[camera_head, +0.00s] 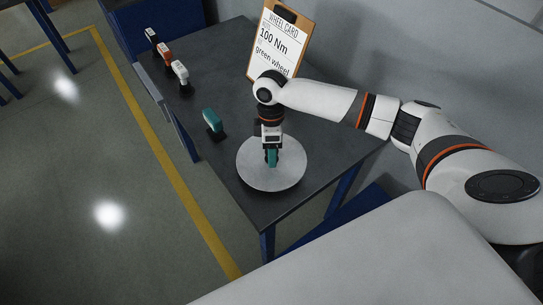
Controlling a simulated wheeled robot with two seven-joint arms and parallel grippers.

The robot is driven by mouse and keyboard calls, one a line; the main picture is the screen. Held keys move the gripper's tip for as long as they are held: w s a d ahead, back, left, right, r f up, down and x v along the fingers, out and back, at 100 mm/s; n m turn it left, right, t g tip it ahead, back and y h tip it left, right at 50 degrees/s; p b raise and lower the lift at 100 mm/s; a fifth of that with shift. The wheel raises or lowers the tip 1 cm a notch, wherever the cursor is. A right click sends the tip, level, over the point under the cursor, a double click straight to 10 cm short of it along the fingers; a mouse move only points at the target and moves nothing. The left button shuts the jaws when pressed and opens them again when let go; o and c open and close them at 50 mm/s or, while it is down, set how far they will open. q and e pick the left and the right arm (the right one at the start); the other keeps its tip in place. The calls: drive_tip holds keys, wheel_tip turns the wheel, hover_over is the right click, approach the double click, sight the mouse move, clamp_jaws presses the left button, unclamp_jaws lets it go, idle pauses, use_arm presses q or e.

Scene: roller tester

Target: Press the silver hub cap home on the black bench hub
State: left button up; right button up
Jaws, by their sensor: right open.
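A large round silver disc, which looks like the hub cap (252,176), lies flat near the front end of the dark bench. The black bench hub cannot be made out; if it is under the disc, it is hidden. My right gripper (272,160) points down over the middle of the disc. It is open, with a small teal part showing at its fingers; whether the fingertips touch the disc is too small to tell. My left gripper is out of view.
On the dark bench (232,75) a teal-topped piece (212,120) stands left of my right gripper. White (180,71), red (164,52) and black-and-white (151,36) pieces stand farther back. A clipboard wheel card (278,42) reads 100 Nm, green wheel, against the wall.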

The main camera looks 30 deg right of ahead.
drive_tip(key=shift+f, duration=0.2)
drive_tip(key=c, duration=1.1)
wheel_tip(320, 180, up, 10)
drive_tip(key=shift+r+b, duration=0.1)
drive_tip(key=shift+b, duration=0.35)
drive_tip(key=o, duration=0.5)
clamp_jaws()
